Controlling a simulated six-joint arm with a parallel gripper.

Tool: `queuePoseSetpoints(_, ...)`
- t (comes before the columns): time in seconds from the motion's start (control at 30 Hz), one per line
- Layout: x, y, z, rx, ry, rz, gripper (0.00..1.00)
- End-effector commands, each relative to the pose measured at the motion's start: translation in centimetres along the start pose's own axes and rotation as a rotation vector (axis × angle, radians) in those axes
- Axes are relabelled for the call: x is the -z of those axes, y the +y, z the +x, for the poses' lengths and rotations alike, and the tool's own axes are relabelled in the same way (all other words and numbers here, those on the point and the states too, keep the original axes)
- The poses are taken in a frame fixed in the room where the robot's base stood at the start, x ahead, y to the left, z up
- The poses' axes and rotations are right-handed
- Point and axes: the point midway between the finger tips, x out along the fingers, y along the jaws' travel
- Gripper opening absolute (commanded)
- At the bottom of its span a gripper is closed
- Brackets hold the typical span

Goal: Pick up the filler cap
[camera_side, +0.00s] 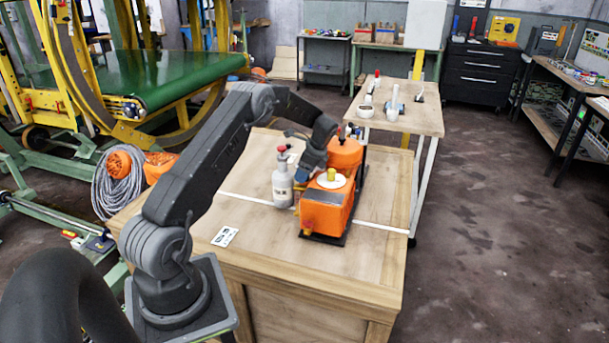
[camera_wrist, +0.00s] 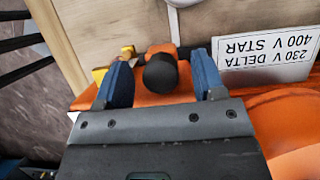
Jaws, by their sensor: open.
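A black round cap (camera_wrist: 160,73) stands on an orange body (camera_wrist: 148,99) in the wrist view, between my two blue fingers. It looks like the filler cap, but I cannot be sure. My gripper (camera_wrist: 160,60) is open, with a visible gap on each side of the cap. In the side view my gripper (camera_side: 304,172) is low at the left rear of the orange machine (camera_side: 326,207) and hides part of it. The black cap cannot be made out there. A yellow knob (camera_side: 331,174) sits on a white disc on top of the machine.
A grey bottle with a red top (camera_side: 282,181) stands close left of my gripper. A second orange part (camera_side: 345,153) is behind the machine. A white voltage label (camera_wrist: 265,52) shows at right in the wrist view. The bench front (camera_side: 300,270) is clear.

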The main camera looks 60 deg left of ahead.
Motion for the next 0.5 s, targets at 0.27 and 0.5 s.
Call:
queuePoseSetpoints(0.27,-0.02,-0.02,0.22,0.001,0.000,-0.001,0.61)
queuePoseSetpoints(0.5,-0.01,-0.02,0.19,0.001,0.000,-0.001,0.39)
